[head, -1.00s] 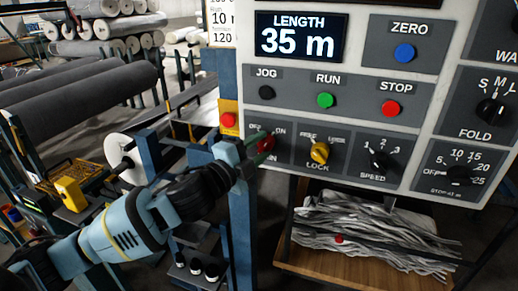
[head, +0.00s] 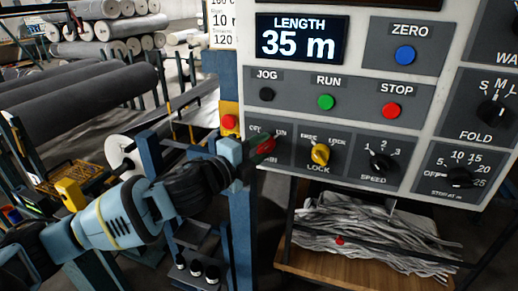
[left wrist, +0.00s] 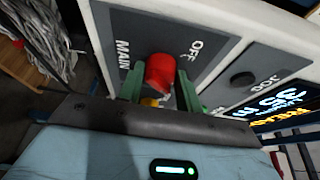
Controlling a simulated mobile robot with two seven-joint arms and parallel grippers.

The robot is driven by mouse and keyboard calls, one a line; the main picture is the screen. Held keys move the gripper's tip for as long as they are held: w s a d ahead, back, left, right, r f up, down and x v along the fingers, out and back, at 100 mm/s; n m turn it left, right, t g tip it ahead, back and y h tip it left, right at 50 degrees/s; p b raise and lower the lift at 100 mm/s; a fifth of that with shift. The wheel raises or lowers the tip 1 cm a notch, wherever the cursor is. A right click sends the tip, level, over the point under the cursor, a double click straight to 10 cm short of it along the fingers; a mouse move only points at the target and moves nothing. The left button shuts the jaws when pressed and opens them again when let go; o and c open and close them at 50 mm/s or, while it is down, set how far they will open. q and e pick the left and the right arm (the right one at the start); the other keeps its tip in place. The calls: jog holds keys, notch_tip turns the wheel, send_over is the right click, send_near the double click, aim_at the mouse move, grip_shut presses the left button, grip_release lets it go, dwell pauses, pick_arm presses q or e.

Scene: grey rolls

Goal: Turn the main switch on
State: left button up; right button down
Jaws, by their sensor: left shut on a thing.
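The main switch is a red knob (head: 265,146) at the lower left of the control panel (head: 352,125). My left gripper (head: 260,147) comes in from the left and is shut on this knob. In the left wrist view the red knob (left wrist: 160,73) sits between the two green fingers (left wrist: 160,85), beside the OFF and MAIN labels. The ON label shows partly in the head view, above the knob. The fingers hide part of the switch plate, and I cannot read exactly where the knob points. My right gripper is not in view.
A yellow lock knob (head: 320,153) and a black speed knob (head: 383,161) are to the right of the main switch. A red button on a yellow box (head: 229,122) is just left of it. A blue post (head: 242,215) stands below. Grey rolls (head: 80,100) lie at the left.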

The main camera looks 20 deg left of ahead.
pick_arm(q)
jog(key=o, duration=1)
jog(key=shift+v, duration=3.9)
